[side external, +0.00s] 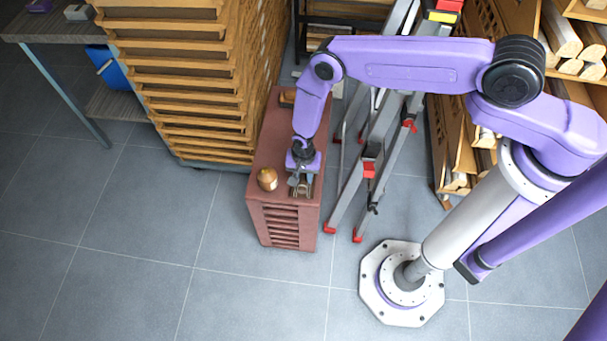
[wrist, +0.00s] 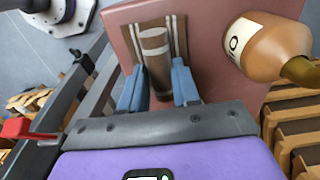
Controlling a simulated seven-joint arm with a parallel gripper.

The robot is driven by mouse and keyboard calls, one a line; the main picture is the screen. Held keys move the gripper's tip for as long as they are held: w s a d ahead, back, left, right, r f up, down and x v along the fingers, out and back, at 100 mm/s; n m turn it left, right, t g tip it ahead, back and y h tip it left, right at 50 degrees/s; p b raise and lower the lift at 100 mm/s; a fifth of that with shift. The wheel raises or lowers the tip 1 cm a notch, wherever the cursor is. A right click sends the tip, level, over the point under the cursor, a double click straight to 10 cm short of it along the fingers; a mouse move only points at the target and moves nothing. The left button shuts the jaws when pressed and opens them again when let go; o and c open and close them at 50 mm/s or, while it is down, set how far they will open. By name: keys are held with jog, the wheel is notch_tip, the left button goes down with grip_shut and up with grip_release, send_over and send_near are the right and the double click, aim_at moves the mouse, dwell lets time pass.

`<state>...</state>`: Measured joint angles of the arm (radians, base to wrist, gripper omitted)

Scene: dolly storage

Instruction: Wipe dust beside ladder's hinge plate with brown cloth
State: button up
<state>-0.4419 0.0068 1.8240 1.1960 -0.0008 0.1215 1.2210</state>
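The brown cloth (wrist: 179,37) lies on the reddish cabinet top (wrist: 120,30) in the wrist view, with pale stripes and a raised roll in its middle. It also shows small in the side view (side external: 301,190). My gripper (wrist: 158,66) points down at it, with one blue finger on each side of the roll. The fingers are close to the roll, but I cannot tell whether they press on it. In the side view my gripper (side external: 301,178) is low over the cabinet's front end. The grey ladder (side external: 347,196) stands right of the cabinet. I cannot make out its hinge plate or the dust.
A round amber bottle (side external: 267,179) stands close beside the cloth; it also shows in the wrist view (wrist: 268,44). Stacked wooden trays (side external: 190,75) rise left of the cabinet. Wooden racks (side external: 455,150) stand behind the ladder. The floor (side external: 130,240) at front left is clear.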

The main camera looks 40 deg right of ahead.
aim_at(304, 178)
grip_shut()
jog(key=shift+r, duration=3)
